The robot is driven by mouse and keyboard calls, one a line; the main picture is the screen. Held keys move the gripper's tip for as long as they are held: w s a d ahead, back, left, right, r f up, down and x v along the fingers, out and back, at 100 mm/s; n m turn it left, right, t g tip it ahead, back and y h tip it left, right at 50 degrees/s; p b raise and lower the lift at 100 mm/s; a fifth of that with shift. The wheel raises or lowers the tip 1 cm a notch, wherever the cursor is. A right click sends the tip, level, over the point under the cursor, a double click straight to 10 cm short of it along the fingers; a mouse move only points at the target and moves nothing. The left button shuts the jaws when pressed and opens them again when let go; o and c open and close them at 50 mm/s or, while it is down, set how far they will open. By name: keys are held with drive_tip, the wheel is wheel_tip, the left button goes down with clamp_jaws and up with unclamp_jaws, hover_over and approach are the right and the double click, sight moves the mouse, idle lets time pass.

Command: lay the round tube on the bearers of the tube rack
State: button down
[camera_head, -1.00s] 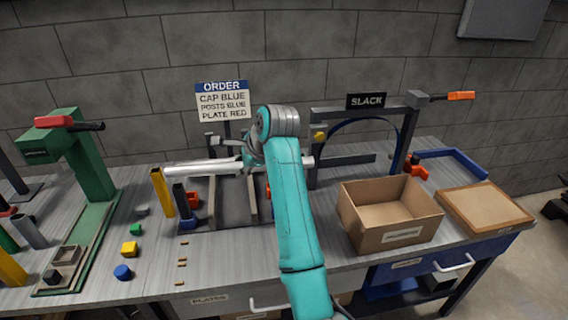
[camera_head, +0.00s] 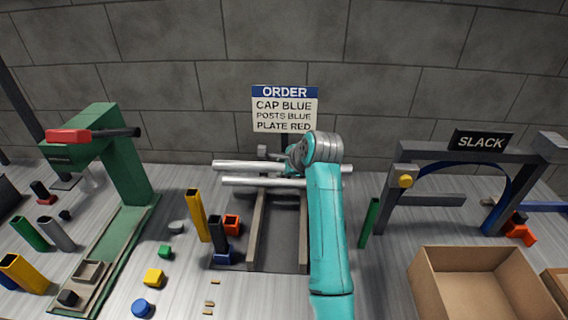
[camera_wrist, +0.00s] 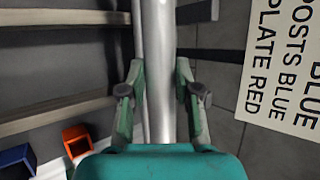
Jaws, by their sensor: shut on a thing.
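My gripper (camera_wrist: 160,92) is shut on a silver round tube (camera_wrist: 158,50), one finger on each side. In the head view my gripper (camera_head: 294,157) is partly hidden by my arm. Two silver tubes lie crosswise there, nearly parallel: a farther one (camera_head: 235,165), which appears to be the held one, and a nearer one (camera_head: 250,181). Both cross the far end of the tube rack's two bearers (camera_head: 256,228). The bearers (camera_wrist: 60,112) also show left of the tube in the wrist view. I cannot tell whether the held tube touches them.
An order sign (camera_head: 285,108) stands behind the tubes. A yellow post (camera_head: 198,215) and orange block (camera_head: 232,224) stand left of the rack; a green post (camera_head: 369,222) stands right. The slack frame (camera_head: 400,195) and cardboard box (camera_head: 425,285) are farther right.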

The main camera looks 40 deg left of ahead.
wheel_tip(320, 180, down, 10)
idle(1.1)
drive_tip(key=c, duration=0.7)
unclamp_jaws()
drive_tip(key=shift+c, duration=0.2)
drive_tip(key=shift+s+d+r, duration=0.1)
drive_tip(key=v, duration=1.1)
drive_tip(key=shift+d+r, duration=0.25)
drive_tip(key=shift+d, duration=0.05)
